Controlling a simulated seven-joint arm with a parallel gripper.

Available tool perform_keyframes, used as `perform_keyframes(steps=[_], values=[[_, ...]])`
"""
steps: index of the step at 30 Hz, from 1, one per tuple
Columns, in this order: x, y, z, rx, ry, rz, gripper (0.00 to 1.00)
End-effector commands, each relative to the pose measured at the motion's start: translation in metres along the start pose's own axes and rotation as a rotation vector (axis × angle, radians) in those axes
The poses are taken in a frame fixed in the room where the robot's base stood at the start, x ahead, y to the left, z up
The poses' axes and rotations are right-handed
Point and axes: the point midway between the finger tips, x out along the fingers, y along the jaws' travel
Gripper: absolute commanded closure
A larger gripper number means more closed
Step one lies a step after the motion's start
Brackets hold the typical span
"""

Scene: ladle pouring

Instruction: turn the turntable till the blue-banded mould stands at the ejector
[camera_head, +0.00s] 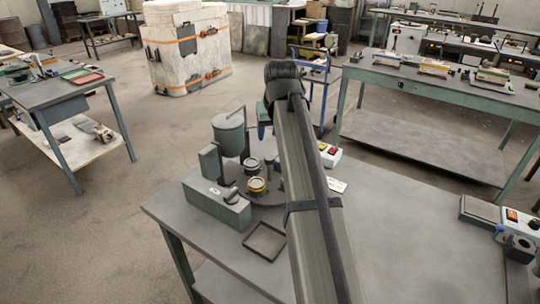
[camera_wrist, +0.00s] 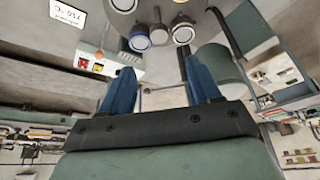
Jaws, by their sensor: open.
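The grey turntable (camera_head: 270,198) is on the near bench, partly hidden behind my arm. In the head view a yellow-banded mould (camera_head: 257,186) stands at its front left, with another mould (camera_head: 252,166) behind it. My gripper (camera_wrist: 162,77) is open and empty, apart from the moulds. I cannot tell for sure which part is the ejector; a green housing (camera_head: 217,203) stands left of the turntable.
A green pot (camera_head: 229,132) stands on legs behind the turntable. A button box (camera_head: 330,155) is to its right, and an empty square tray (camera_head: 264,241) lies in front. The bench (camera_head: 420,240) is clear on the right, up to another control box (camera_head: 520,225).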

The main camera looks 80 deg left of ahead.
Motion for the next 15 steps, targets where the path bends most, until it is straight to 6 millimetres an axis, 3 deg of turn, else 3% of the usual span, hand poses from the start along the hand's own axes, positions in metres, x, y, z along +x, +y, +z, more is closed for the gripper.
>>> perform_keyframes(steps=[15], values=[[0.086, 0.001, 0.0, 0.001, -0.001, 0.001, 0.38]])
